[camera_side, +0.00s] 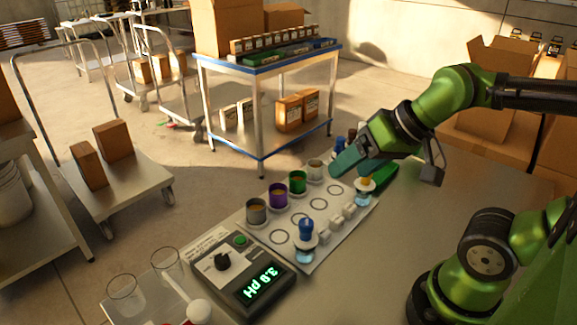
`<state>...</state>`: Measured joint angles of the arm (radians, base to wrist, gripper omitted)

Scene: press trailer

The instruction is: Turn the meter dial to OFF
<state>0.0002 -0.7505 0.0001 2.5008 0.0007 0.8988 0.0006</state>
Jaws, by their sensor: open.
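The pH meter (247,291) is a dark box with a pale top panel on the near part of the table. The black dial (222,261) sits on the panel, left of a green button (240,240). The dial's printed labels are too small to read, so I cannot tell its setting. My gripper (349,161) is open, above the far end of the sample mat, well up and right of the meter. It is not touching the dial, and its fingertips are partly hard to make out.
A white mat (318,238) holds several colored cups and blue- and yellow-topped bottles behind the meter. Empty glass beakers (124,295) and a white-knobbed item (199,312) stand close to the meter's left and front. Bare table (385,260) lies to the right.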

